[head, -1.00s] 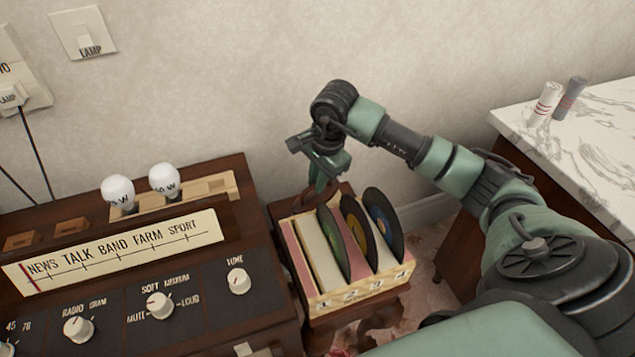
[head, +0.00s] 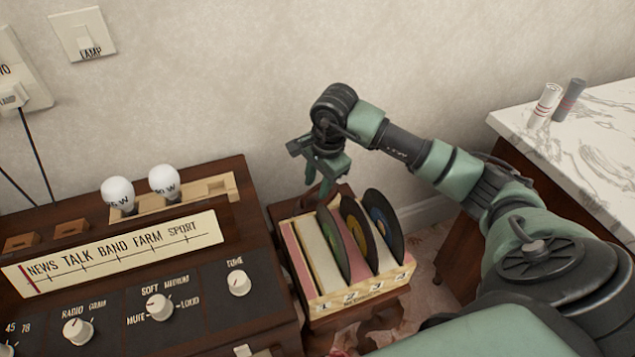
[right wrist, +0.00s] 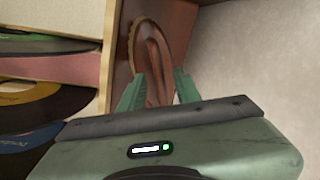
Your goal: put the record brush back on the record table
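The record brush (right wrist: 152,50), a brown wooden oval with a paler rim, rests on the dark wooden record table (right wrist: 185,32), beside the record rack. My right gripper (right wrist: 160,78) is open, with one finger on each side of the brush's near end. In the head view my right gripper (head: 319,183) hangs just behind the rack, fingers apart and pointing down. The brush is mostly hidden there by the rack and fingers. The record table (head: 283,207) shows around the rack. My left gripper is not in view.
The record rack (head: 350,297) holds several upright records close to my right gripper. A wooden radio console (head: 235,250) with two bulbs (head: 165,181) stands left. A marble-topped cabinet (head: 560,150) is at right. The wall (head: 240,90) is close behind.

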